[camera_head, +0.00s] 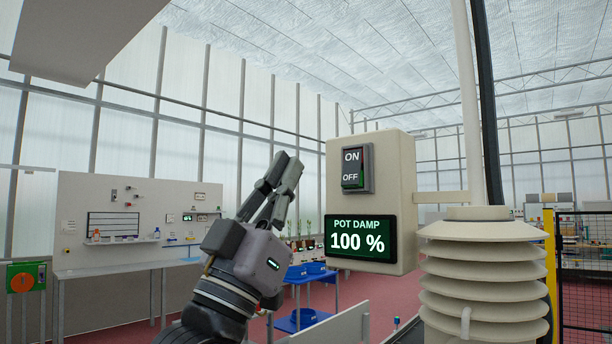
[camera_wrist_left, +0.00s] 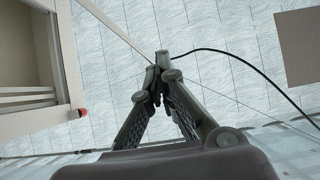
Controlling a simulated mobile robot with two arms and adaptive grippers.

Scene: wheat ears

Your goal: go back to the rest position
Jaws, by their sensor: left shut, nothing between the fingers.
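My left gripper (camera_head: 288,165) is raised and points up, a little left of the beige control box (camera_head: 372,190). Its fingers are closed with nothing between them, as the left wrist view also shows (camera_wrist_left: 162,62). It does not appear to touch the box. The box carries an ON/OFF switch (camera_head: 356,168) and a dark display (camera_head: 358,239) reading "POT DAMP 100 %". My right gripper is not in view.
A white louvred shield (camera_head: 484,270) on a pole stands at the right, joined to the box by an arm. A lab bench (camera_head: 110,268) with a white back panel is at the left. Blue tables (camera_head: 302,318) stand behind. A black mesh fence (camera_head: 585,280) is at far right.

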